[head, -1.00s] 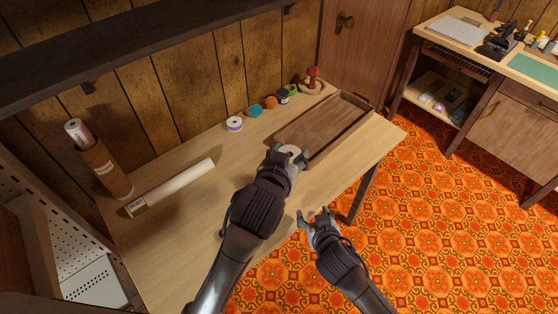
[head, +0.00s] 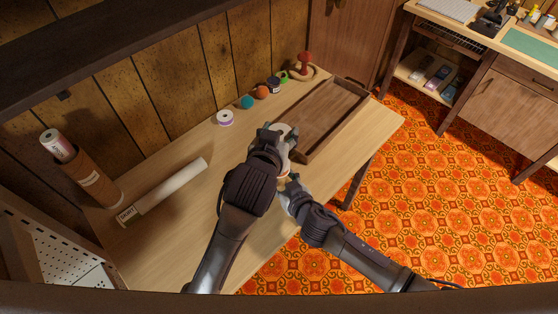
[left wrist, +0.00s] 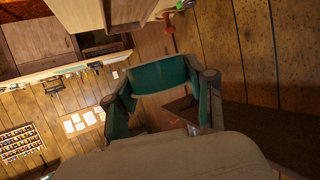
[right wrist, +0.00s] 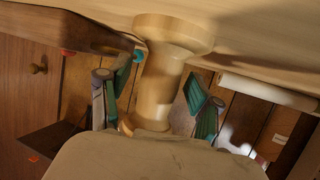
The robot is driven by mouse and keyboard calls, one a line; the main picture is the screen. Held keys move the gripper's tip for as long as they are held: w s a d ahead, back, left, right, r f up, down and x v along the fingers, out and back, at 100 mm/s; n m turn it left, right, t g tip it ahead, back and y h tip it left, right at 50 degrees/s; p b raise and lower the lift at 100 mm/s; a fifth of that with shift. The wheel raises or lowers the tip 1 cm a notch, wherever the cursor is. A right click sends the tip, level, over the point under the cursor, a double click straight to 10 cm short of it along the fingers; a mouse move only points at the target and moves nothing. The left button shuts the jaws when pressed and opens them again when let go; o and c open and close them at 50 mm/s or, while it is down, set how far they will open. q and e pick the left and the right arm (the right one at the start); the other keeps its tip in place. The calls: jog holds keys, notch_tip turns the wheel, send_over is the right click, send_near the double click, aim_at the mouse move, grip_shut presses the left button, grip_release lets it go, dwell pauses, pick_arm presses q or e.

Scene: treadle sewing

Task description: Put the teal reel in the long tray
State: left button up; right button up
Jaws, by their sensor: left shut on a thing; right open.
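The teal reel (head: 247,102) sits on the table near the wall, in a row of reels; it also shows in the right wrist view (right wrist: 137,57). The long tray (head: 318,120) is brown, low and open, on the table's right. My left gripper (head: 281,136) is over the table beside the tray's near left corner, apart from the teal reel.
A purple-white reel (head: 225,118) and an orange reel (head: 262,92) flank the teal one. A red-topped stand (head: 304,65) is behind the tray. A white roll (head: 165,190) lies on the left, near a brown tube (head: 95,182).

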pick_arm(q)
notch_tip(320, 180, down, 9)
jog(key=shift+f+p, duration=0.2)
jog(key=shift+p, duration=0.2)
jog(key=shift+f, duration=0.1)
jog(key=shift+f, duration=0.15)
jog(key=o, duration=1)
